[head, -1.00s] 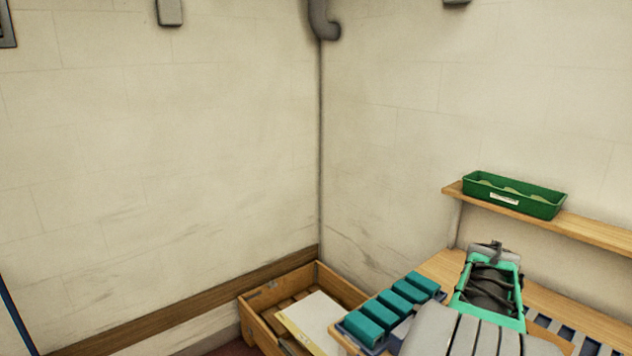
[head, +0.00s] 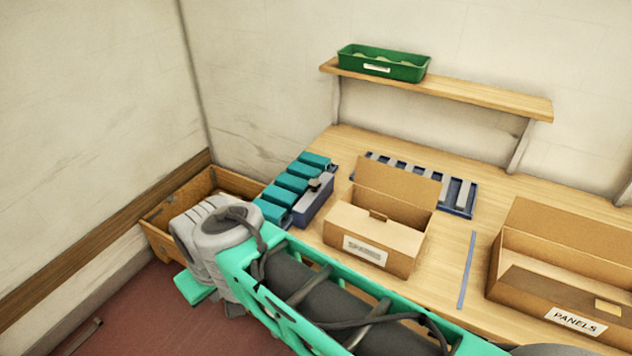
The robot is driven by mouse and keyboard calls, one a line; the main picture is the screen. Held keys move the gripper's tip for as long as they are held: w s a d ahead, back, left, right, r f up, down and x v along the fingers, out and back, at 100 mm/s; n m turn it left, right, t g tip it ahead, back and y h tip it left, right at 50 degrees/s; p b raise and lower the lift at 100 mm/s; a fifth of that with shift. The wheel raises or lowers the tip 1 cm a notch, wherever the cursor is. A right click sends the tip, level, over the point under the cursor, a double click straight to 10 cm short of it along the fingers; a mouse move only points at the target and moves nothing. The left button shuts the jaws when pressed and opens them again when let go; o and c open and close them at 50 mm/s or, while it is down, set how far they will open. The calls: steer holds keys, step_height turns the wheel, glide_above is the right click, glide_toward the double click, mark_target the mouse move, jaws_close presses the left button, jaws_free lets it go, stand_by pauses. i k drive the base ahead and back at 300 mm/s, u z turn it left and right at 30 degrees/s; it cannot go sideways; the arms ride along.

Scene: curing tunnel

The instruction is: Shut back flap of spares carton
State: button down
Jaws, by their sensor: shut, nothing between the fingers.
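The spares carton is a small brown cardboard box on the wooden bench; its front wall (head: 343,238) bears a white label too blurred to read surely. Its back flap (head: 397,188) stands up along the far edge, tilted slightly back. My teal and grey arm crosses the bottom of the head view, in front of the carton's lower left. My gripper is not visible; the arm's far end drops out of sight beyond the grey joint at the left.
An open carton labelled PANELS (head: 533,285) stands at right, beyond a blue strip (head: 466,270). A blue rack with teal blocks (head: 291,184) is at left, and a slotted blue tray (head: 460,197) behind. A shelf (head: 480,98) holds a green bin (head: 383,64). A wooden crate (head: 158,238) stands in the corner.

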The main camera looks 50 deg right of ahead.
mark_target(413, 188)
steer(key=z, duration=2)
steer(key=i, duration=0.35)
steer(key=z, duration=0.1)
